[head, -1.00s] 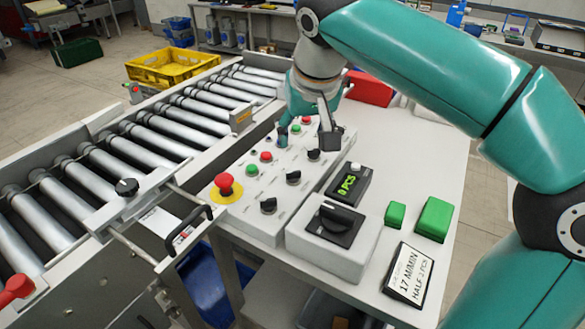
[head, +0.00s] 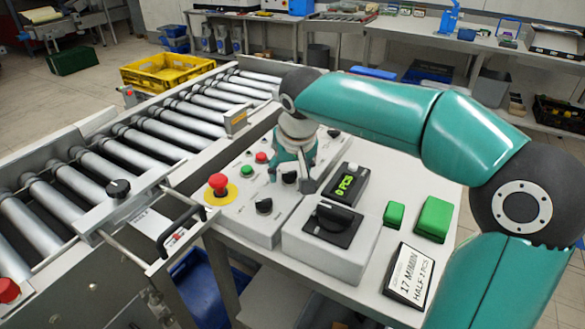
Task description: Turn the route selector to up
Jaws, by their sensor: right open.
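The control panel (head: 240,228) is a light grey sloped box beside the conveyor. It carries several small black selector knobs, one near its front (head: 264,206) and one (head: 289,178) beside my right gripper. I cannot read labels, so I cannot tell which knob is the route selector. A larger black rotary switch (head: 334,217) sits on a separate grey box. My right gripper (head: 301,184) points down over the panel, open, close to the second small knob; contact cannot be told. The gripper and arm hide part of the panel's far half. My left gripper is not in view.
A red emergency button (head: 218,183) stands up at the panel's left. A counter display (head: 347,185), green blocks (head: 433,219) and a speed sign (head: 409,274) are on the table to the right. The roller conveyor (head: 150,150) runs along the left, with a yellow crate (head: 170,70) beyond.

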